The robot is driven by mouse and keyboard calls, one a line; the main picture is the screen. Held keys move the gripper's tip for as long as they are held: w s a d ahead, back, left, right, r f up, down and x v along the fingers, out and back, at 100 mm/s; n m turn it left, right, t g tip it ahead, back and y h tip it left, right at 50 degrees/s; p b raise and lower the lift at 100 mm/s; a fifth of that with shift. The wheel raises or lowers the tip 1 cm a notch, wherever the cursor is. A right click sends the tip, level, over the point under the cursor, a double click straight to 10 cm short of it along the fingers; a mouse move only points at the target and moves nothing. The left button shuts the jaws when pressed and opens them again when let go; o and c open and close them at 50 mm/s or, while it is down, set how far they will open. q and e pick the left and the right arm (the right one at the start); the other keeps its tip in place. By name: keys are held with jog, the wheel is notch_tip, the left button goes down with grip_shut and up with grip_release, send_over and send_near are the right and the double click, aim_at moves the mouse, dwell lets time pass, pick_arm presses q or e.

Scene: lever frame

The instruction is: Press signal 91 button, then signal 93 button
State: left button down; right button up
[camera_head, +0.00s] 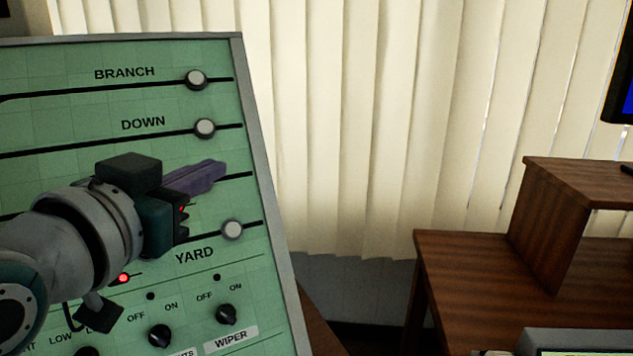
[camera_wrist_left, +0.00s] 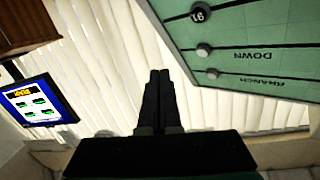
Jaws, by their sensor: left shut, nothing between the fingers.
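The green lever panel (camera_head: 60,130) fills the left of the head view, with round grey-white buttons on dark lines. Buttons beside BRANCH (camera_head: 196,80), DOWN (camera_head: 205,128) and YARD (camera_head: 232,229) show; no numbers are legible there. My left gripper (camera_head: 222,166) is shut and empty in front of the panel, between DOWN and YARD, hiding part of that row. In the left wrist view, a button (camera_wrist_left: 200,13) reads upside down as 91, beyond the DOWN button (camera_wrist_left: 203,50). The shut fingers (camera_wrist_left: 160,76) are apart from it. I cannot identify button 93. My right gripper is out of view.
Dark knobs, including WIPER (camera_head: 226,314), and a red light (camera_head: 123,278) sit low on the panel. Blinds (camera_head: 370,120) hang behind. A wooden desk (camera_head: 465,250) stands at the right, and a screen (camera_wrist_left: 38,104) shows in the wrist view. Space right of the panel is clear.

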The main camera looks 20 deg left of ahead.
pick_arm(q)
jog(key=shift+s+a, duration=0.1)
jog(key=shift+a, duration=0.05)
jog(key=w+a+f+b, duration=0.4)
jog(key=w+a+b, duration=0.1)
jog(key=b, duration=0.1)
jog(key=shift+a, duration=0.35)
jog(key=shift+w, duration=0.1)
jog(key=shift+a+f, duration=0.1)
jog(key=shift+f, duration=0.05)
dwell(1.9)
jog(key=shift+w+a+f, duration=0.15)
jog(key=shift+w, duration=0.1)
